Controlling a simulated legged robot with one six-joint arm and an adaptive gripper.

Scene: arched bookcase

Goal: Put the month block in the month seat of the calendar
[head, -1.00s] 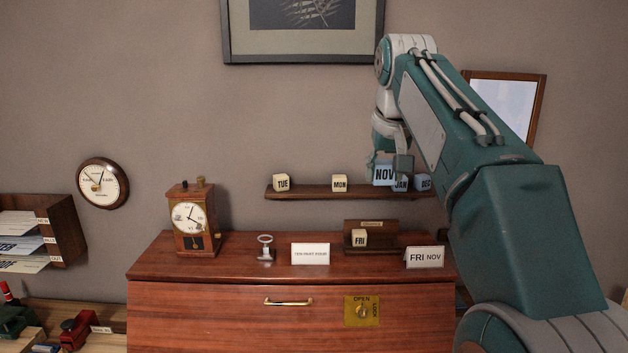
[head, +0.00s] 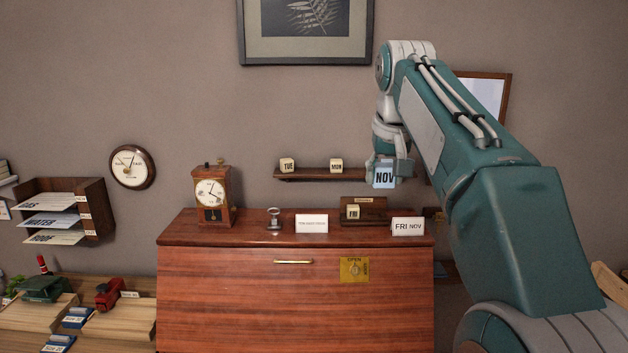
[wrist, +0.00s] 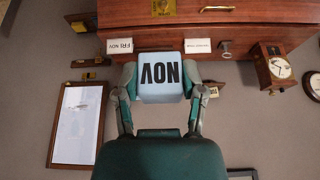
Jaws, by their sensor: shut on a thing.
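My gripper (head: 388,170) is shut on the light blue NOV block (head: 384,175), held in the air in front of the wall shelf. In the wrist view the NOV block (wrist: 161,82) sits between both fingers, its lettering upside down. The calendar (head: 364,209) is a dark wooden stand on top of the desk, below and left of the held block. A cream FRI block (head: 353,212) sits in its left part. The right part of the calendar shows no block. A white card reading FRI NOV (head: 408,226) stands right of the calendar.
The wall shelf (head: 315,175) holds cream TUE (head: 288,165) and MON (head: 337,166) blocks; my arm hides its right end. On the desk (head: 200,229) stand a clock (head: 212,194), a metal key-like piece (head: 274,218) and a white card (head: 312,224).

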